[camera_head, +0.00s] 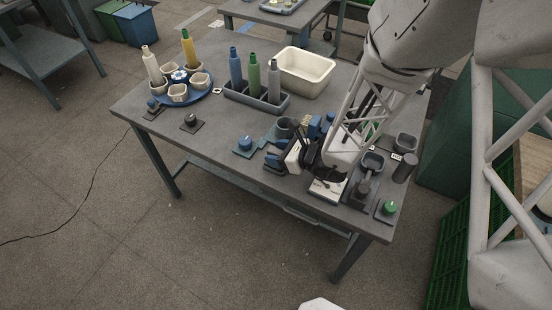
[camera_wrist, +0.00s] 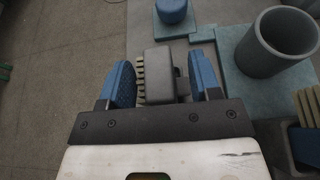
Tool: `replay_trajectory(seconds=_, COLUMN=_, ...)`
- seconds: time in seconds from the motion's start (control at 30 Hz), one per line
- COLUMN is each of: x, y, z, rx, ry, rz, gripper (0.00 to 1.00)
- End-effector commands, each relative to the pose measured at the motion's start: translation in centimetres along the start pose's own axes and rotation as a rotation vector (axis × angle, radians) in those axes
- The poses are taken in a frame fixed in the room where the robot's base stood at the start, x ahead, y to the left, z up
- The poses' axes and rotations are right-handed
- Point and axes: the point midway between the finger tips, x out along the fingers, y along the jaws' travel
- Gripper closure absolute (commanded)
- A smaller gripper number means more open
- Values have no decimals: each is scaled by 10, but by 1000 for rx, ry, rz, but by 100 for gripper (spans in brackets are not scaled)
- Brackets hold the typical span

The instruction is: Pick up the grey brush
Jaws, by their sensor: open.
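The grey brush (camera_wrist: 161,68) shows in the wrist view, a grey block with tan bristles along its left side. My gripper (camera_wrist: 162,82) is open, with one blue finger pad on each side of the brush. The left pad stands just off the bristles and the right pad is close to the grey body; I cannot tell whether it touches. In the head view my gripper (camera_head: 271,160) is low over the front of the table, and I cannot make out the brush there.
A grey cup (camera_wrist: 270,62) and a blue knob (camera_wrist: 172,10) on a teal base stand beyond the brush. A blue brush (camera_wrist: 307,146) lies at right. In the head view a bottle rack (camera_head: 240,95), cream tub (camera_head: 307,85) and blue turntable (camera_head: 200,97) stand farther back.

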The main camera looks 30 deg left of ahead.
Motion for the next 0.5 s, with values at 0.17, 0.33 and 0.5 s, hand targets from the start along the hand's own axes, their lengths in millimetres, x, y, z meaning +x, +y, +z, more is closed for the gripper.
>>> replay_trajectory(seconds=0.17, x=6, y=0, z=0, rx=1, ry=0, rz=0, gripper=43)
replay_trajectory(seconds=0.33, x=6, y=0, z=0, rx=1, ry=0, rz=0, gripper=43)
replay_trajectory(seconds=0.5, x=6, y=0, z=0, rx=1, ry=0, rz=0, gripper=43)
